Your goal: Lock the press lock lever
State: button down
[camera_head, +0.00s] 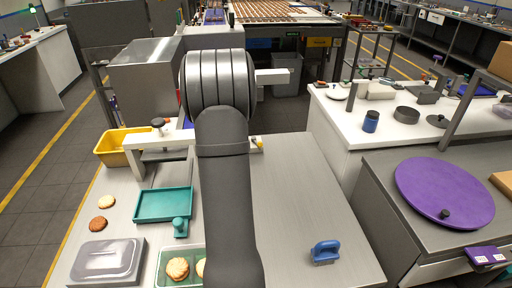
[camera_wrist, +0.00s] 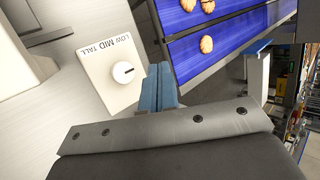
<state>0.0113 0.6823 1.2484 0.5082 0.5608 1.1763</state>
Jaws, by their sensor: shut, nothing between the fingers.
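The press (camera_head: 130,150) is a pale frame on the steel table, with a dark knob (camera_head: 157,123) on top at its left; my arm hides its middle. A small orange-yellow piece (camera_head: 257,143) shows at its right end; I cannot tell whether it is the lock lever. In the wrist view, my gripper (camera_wrist: 166,82) has its blue fingers together, with nothing between them. Beside them is a white panel (camera_wrist: 98,80) with a round white dial (camera_wrist: 123,72) marked LOW, MID, TALL. My gripper is hidden behind my arm in the head view. No lever is clearly visible in the wrist view.
A yellow bin (camera_head: 108,158), a teal tray (camera_head: 148,212) and a grey lidded box (camera_head: 85,276) stand on the left. A blue-handled tool (camera_head: 325,251) lies at right. The table right of my arm is mostly clear. A blue conveyor (camera_wrist: 190,57) carries biscuits in the wrist view.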

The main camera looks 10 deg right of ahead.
aim_at(259, 145)
jog(key=s+d+f+m+t+h, duration=0.1)
jog(key=s+d+f+m+h, duration=0.1)
jog(key=s, duration=0.8)
jog(key=s+d+f+m+t+h, duration=0.2)
jog(key=s+d+m+h, duration=0.2)
jog(key=s+d+h, duration=0.2)
jog(key=s+h, duration=0.2)
jog(key=s, duration=0.2)
jog(key=shift+s+d+f+m, duration=0.3)
jog(key=shift+d+m, duration=0.05)
jog(key=shift+m, duration=0.05)
jog(key=shift+w, duration=0.1)
jog(key=x, duration=1.4)
jog(key=shift+r, duration=0.1)
